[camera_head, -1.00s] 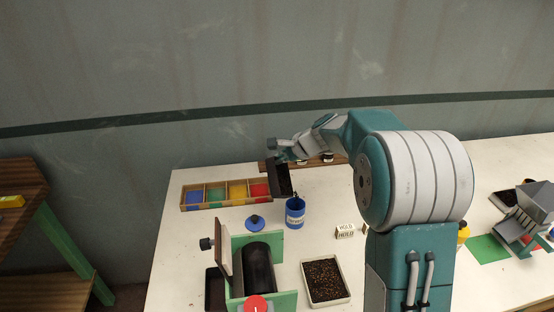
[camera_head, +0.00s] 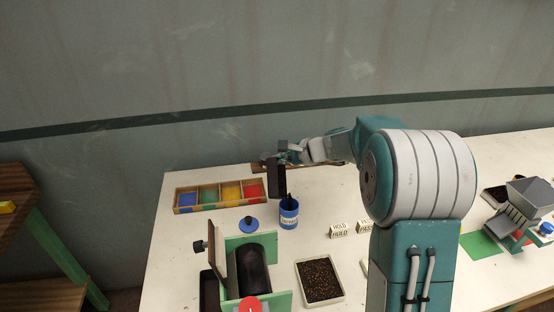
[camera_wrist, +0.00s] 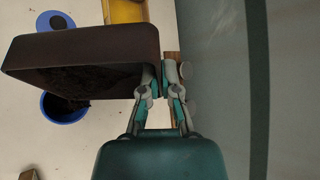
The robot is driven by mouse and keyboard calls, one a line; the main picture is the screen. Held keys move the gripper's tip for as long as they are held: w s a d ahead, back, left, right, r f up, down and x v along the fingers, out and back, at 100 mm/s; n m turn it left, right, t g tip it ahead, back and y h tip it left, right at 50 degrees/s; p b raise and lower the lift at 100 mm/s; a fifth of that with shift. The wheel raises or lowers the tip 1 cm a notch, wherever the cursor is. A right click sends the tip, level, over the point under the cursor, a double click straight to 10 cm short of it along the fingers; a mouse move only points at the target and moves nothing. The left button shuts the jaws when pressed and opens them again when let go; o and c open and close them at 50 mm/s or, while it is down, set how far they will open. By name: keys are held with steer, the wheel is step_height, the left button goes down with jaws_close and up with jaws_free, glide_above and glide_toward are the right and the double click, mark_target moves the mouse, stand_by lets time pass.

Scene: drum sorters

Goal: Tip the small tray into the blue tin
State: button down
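My gripper (camera_head: 287,150) is shut on the edge of the small dark tray (camera_head: 276,177). The tray is held steeply tilted in the air, just above and slightly left of the blue tin (camera_head: 289,217). In the wrist view the fingers (camera_wrist: 159,82) pinch the wall of the tray (camera_wrist: 90,46), with dark contents showing along its inside. The blue tin (camera_wrist: 50,112) shows partly below it, upright and open. Dark material shows at the tin's mouth, below the tray's lower edge; I cannot tell how much is inside.
A blue lid (camera_head: 249,224) lies left of the tin. A box with coloured compartments (camera_head: 218,207) stands behind it. A drum sorter with green ends (camera_head: 282,300) and a white-rimmed tray of dark grains (camera_head: 343,297) are in front. Small sign blocks (camera_head: 339,230) stand to the right.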

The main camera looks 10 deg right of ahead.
steer(key=shift+s+d+f+m+t+y, duration=0.15)
steer(key=shift+s+d+t+y, duration=0.1)
steer(key=shift+d+t+y, duration=0.25)
steer(key=shift+s+d+r+m+t+y, duration=0.15)
steer(key=shift+s+d+t+y, duration=0.15)
steer(key=shift+d+y, duration=0.35)
steer(key=shift+d+f+y, duration=0.15)
steer(key=shift+d+y, duration=0.1)
steer(key=shift+d, duration=0.05)
steer(key=shift+s+d+y, duration=0.15)
steer(key=shift+d+y, duration=0.05)
steer(key=shift+y, duration=0.1)
steer(key=shift+s+d+t, duration=0.1)
steer(key=shift+d+t, duration=0.15)
steer(key=shift+t, duration=0.15)
steer(key=shift+s+d+f+m+t+y, duration=0.1)
steer(key=shift+s+d+m+t+y, duration=0.15)
steer(key=shift+d+m+t+y, duration=0.35)
steer(key=shift+s+d+f+t+y, duration=0.25)
steer(key=shift+d+t+y, duration=0.1)
steer(key=shift+d+y, duration=0.3)
steer(key=shift+s+d+f+t+y, duration=0.2)
steer(key=shift+d+t+y, duration=0.15)
steer(key=shift+d+y, duration=0.25)
steer(key=shift+s+d+f+m+t+y, duration=0.35)
steer(key=shift+d+f+m+t+y, duration=0.15)
steer(key=shift+d+t+y, duration=0.25)
steer(key=shift+r, duration=0.1)
stand_by(0.3)
